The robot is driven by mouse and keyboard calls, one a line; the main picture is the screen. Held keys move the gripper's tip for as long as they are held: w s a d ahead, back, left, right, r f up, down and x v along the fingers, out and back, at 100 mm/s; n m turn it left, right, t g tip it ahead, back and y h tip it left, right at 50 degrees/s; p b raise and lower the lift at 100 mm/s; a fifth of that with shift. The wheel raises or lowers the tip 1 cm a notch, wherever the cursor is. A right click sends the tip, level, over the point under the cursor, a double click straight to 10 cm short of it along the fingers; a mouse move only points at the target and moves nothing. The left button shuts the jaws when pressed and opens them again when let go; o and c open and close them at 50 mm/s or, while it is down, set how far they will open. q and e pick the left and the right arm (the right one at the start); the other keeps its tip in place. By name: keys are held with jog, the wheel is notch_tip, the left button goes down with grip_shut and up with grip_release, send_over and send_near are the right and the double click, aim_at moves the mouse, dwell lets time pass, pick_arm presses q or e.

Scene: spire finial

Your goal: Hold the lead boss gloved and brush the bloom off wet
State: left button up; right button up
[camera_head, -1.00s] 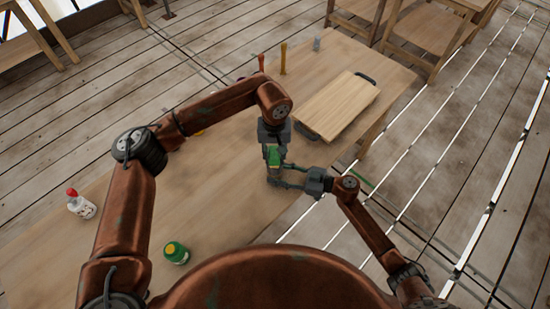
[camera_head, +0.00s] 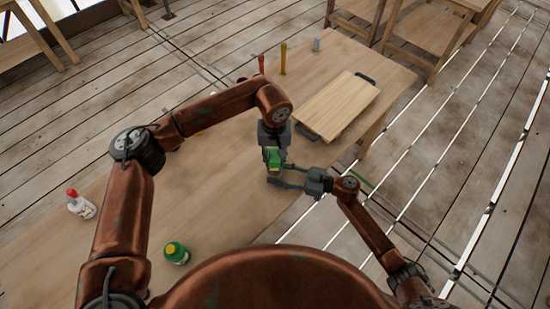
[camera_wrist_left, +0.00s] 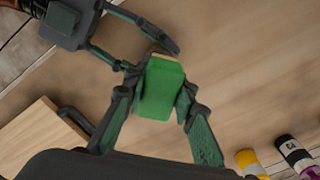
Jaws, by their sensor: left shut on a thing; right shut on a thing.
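My left gripper (camera_head: 273,157) points down over the table and is shut on a green block (camera_wrist_left: 161,88). The block has a tan edge along its far side and appears to be the brush. My right gripper (camera_head: 279,177) comes in from the right, just below and beside it, with its fingers around the spot under the block. It also shows at the upper left of the left wrist view (camera_wrist_left: 143,50). What it grips, presumably the lead boss, is mostly hidden behind the block and fingers. I cannot tell whether brush and boss touch.
A wooden board (camera_head: 338,106) with dark handles lies toward the far right of the table (camera_head: 225,215). A red-capped white bottle (camera_head: 81,204) and a green bottle (camera_head: 176,253) stand at the left and front. Several small upright items, including a yellow one (camera_head: 283,58), stand along the far edge.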

pick_arm(q)
jog(key=shift+w, duration=0.9)
jog(key=shift+s, duration=0.1)
jog(key=shift+s+r, duration=0.1)
jog(key=shift+s, duration=0.9)
jog(key=shift+w, duration=0.15)
jog(key=shift+w, duration=0.95)
jog(key=shift+s, duration=0.55)
